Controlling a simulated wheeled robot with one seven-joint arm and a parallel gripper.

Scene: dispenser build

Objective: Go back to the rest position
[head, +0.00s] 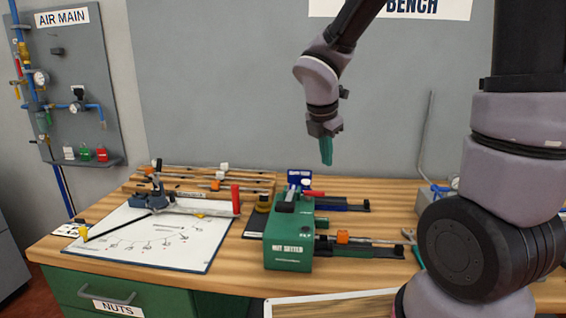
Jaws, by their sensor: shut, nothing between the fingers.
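My gripper (326,151) hangs in the air above the back of the workbench, with its teal fingers together and pointing down. Nothing shows between the fingers. It is in front of the grey wall, well above the green box labelled "NUT SETTER" (287,250), and touches nothing. My arm comes down to it from the top of the picture, and more of my arm fills the right side.
The wooden bench (240,279) holds a white drawing board (150,241), a clamp-like tool (158,191), a rack of rods (205,180) and a red-handled tool (235,199). The "AIR MAIN" panel (75,50) hangs at left. Air around my gripper is clear.

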